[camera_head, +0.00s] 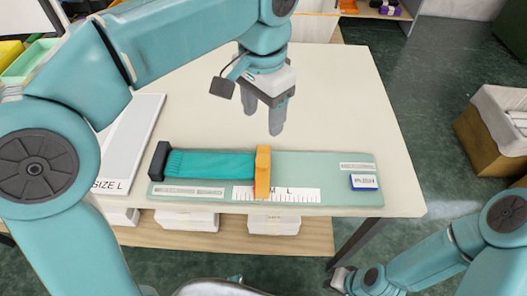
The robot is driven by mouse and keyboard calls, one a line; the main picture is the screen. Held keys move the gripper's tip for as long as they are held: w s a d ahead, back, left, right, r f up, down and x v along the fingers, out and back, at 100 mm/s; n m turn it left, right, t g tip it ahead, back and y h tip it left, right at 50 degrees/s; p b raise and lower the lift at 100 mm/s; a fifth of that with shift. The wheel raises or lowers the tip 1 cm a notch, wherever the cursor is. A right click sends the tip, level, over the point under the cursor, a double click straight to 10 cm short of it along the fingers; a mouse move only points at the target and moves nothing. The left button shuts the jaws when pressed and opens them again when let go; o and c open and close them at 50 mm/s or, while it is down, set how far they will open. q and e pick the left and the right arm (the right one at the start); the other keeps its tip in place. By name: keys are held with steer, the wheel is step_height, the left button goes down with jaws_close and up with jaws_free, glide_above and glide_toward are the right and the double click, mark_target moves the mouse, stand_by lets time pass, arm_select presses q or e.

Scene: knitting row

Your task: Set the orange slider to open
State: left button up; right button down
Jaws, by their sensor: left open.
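An orange slider (263,172) stands upright across a pale green board (320,165) on the table. It sits at the right end of a teal knitted strip (210,165), whose left end meets a dark block (158,160). A ruler scale with letters, an L among them, lies under the slider's near end. A blue-edged PUSH button (364,182) is at the board's right end. My left gripper (276,128) points down above and just behind the slider, open, with nothing seen between its fingers.
The cream table (340,95) is clear behind and right of the board. A white SIZE L sheet (135,140) lies at the left, partly behind my left arm. White stacks (275,222) sit on a shelf below. A cardboard box (490,130) stands on the floor at right.

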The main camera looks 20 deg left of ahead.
mark_target(263, 159)
arm_select(q)
step_height(263, 159, down, 13)
steer(key=shift+b, duration=1.2)
